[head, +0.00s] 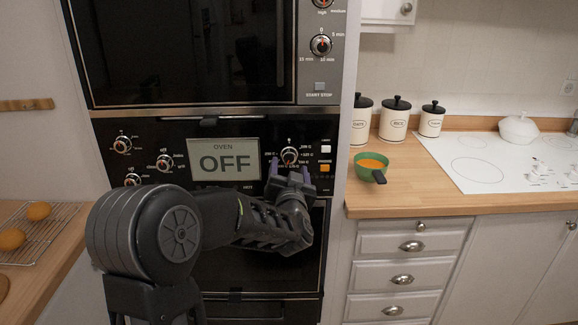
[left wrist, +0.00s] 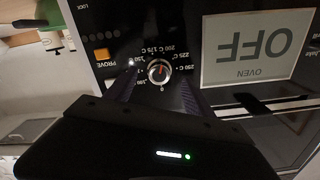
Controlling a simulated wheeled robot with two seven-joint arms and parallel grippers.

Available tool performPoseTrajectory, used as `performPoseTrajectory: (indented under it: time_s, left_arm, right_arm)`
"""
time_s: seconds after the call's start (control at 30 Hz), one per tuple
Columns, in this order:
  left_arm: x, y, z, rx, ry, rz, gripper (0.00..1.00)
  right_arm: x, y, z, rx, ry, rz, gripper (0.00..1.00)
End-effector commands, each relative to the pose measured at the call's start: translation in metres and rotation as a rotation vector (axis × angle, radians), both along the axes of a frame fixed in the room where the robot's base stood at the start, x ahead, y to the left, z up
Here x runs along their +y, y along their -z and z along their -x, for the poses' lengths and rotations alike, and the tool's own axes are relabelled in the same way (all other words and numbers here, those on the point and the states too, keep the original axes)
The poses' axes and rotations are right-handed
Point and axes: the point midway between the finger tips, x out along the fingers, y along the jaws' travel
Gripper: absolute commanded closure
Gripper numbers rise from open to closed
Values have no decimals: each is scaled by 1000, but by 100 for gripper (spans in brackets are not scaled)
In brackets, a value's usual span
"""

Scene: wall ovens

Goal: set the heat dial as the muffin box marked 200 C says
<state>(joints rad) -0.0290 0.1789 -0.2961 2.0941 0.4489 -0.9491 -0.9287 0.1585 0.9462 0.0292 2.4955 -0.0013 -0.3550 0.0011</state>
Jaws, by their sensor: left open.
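The heat dial (head: 289,155) is a small round knob with red on its face, on the oven panel right of the display. In the left wrist view the dial (left wrist: 158,71) appears upside down, ringed by temperature marks including 200 C; its exact setting is too small to tell. The oven display (head: 224,160) reads OFF. My left gripper (head: 290,172) is open in front of the dial; in the left wrist view its fingers (left wrist: 155,88) reach toward either side of the knob, and I cannot tell whether they touch it. No muffin box shows. My right gripper is not in view.
An orange PROVE button (head: 325,168) and a white lock button (head: 326,149) sit just right of the dial. More knobs (head: 165,161) are left of the display. A green bowl (head: 371,167) stands on the right counter, with canisters (head: 394,119) behind it.

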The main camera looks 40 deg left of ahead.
Motion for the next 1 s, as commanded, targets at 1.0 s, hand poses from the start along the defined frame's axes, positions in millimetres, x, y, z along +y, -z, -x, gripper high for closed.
performPoseTrajectory:
  time_s: [1.0]
  left_arm:
    - [-26,6,22,-36,27,90,38]
  right_arm:
    - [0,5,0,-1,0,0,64]
